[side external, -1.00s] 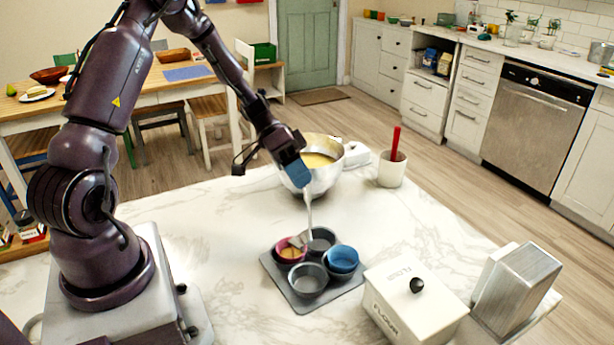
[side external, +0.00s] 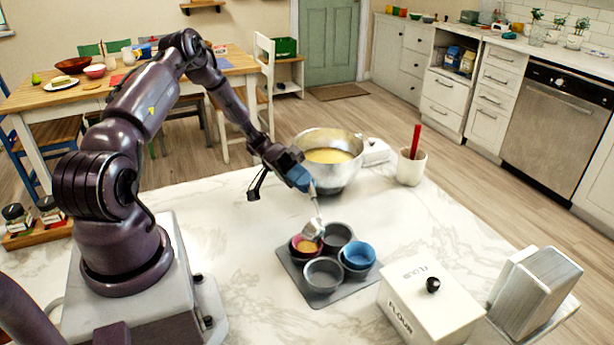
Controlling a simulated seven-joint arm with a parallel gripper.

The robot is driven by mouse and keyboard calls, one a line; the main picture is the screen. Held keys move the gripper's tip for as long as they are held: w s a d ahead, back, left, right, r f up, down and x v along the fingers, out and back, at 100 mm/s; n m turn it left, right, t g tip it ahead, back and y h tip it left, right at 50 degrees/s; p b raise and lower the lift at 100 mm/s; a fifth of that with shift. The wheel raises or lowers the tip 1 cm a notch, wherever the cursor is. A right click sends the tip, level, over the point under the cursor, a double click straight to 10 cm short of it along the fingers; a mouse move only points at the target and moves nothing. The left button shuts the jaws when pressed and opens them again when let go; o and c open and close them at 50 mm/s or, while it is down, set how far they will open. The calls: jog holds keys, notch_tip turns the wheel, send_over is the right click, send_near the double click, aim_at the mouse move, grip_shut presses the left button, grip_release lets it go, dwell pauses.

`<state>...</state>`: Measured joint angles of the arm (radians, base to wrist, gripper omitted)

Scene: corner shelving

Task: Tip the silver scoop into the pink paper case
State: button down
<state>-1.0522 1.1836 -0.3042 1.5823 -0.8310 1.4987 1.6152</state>
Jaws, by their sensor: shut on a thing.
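My gripper (side external: 298,178), with blue fingers, is shut on the handle of the silver scoop (side external: 313,229). The handle slopes down from the fingers, and the scoop's head is tilted over the back right part of the pink paper case (side external: 294,250). The head hides part of the case's rim; I cannot tell whether they touch. The case sits in the back left cup of a grey muffin tin (side external: 330,299). The inside of the scoop is not clear.
A blue case (side external: 358,256) sits in the tin's right cup; the other two cups look empty. A steel bowl of batter (side external: 340,175) stands behind. A white crock with a red handle (side external: 411,168), a flour box (side external: 425,305) and a metal holder (side external: 535,292) stand to the right.

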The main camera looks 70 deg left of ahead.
jog(key=shift+s+a+f+t+h, duration=0.2)
jog(key=shift+a+f+h, duration=0.2)
jog(key=shift+f+h, duration=0.35)
jog(key=shift+s+a+f+t+h, duration=0.1)
jog(key=shift+a+f+t+h, duration=0.2)
jog(key=shift+f+h, duration=0.45)
jog(key=shift+a+r, duration=0.1)
jog(key=shift+r, duration=0.05)
jog(key=w+d+r+g+y, duration=0.2)
jog(key=d+r+g+y, duration=0.1)
jog(key=d+y, duration=0.4)
jog(key=w+d+r+g+y, duration=0.2)
jog(key=d+r+y, duration=0.3)
jog(key=d+y, duration=0.3)
jog(key=shift+w+g+y, duration=0.35)
jog(key=shift+g+y, duration=0.05)
jog(key=shift+y, duration=1.1)
